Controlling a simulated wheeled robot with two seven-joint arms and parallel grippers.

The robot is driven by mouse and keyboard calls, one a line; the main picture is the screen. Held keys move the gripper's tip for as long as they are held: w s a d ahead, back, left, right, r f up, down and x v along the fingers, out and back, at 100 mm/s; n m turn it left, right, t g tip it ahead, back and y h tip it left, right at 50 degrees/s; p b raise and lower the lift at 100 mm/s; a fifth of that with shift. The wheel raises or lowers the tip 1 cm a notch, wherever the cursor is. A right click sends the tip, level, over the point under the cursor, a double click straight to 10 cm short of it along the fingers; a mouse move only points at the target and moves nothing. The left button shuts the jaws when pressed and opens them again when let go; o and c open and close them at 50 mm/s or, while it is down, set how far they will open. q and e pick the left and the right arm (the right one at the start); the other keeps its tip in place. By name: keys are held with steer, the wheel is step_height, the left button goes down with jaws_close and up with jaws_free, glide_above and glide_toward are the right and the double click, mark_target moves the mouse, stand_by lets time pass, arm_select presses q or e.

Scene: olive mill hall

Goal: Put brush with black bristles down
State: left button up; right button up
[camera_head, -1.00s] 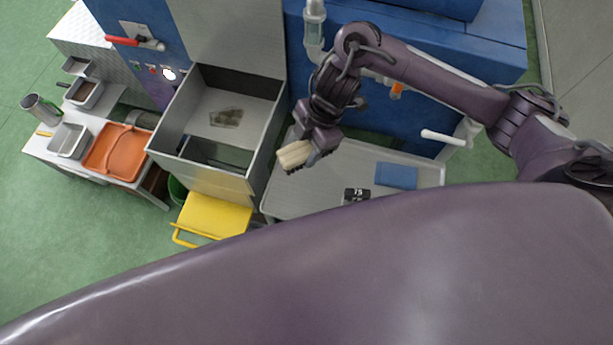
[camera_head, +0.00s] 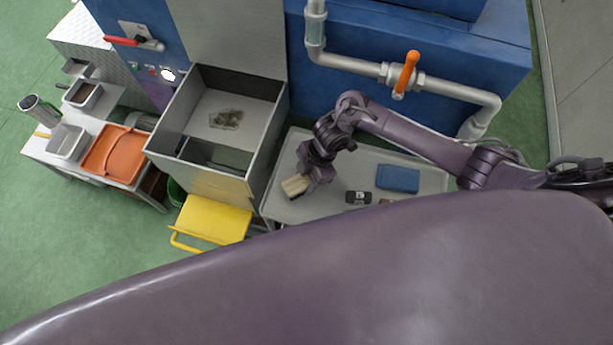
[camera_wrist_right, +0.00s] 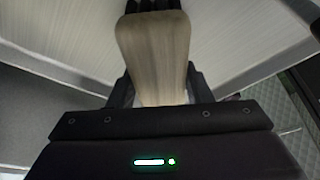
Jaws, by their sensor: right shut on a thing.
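The brush shows as a pale wooden block (camera_head: 294,186) held in my right gripper (camera_head: 309,187), over the left end of the grey tray-topped table (camera_head: 432,182). In the right wrist view the wooden brush back (camera_wrist_right: 155,48) sticks out from between the fingers (camera_wrist_right: 158,92), with dark bristles just visible at its far end. The right gripper is shut on the brush. I cannot tell whether the brush touches the tray. My left gripper is not in view.
A blue folded thing (camera_head: 398,178) and a small black labelled object (camera_head: 357,197) lie on the tray to the right. The tall metal bin (camera_head: 263,150) stands close on the left. A pipe with an orange valve handle (camera_head: 405,74) runs behind my arm.

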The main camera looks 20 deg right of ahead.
steer(key=shift+f, duration=0.1)
steer(key=shift+f, duration=0.15)
steer(key=o, duration=1.3)
steer(key=b+v, duration=0.1)
steer(key=v, duration=1.1)
steer(key=shift+a, duration=0.1)
steer(key=shift+r, duration=0.35)
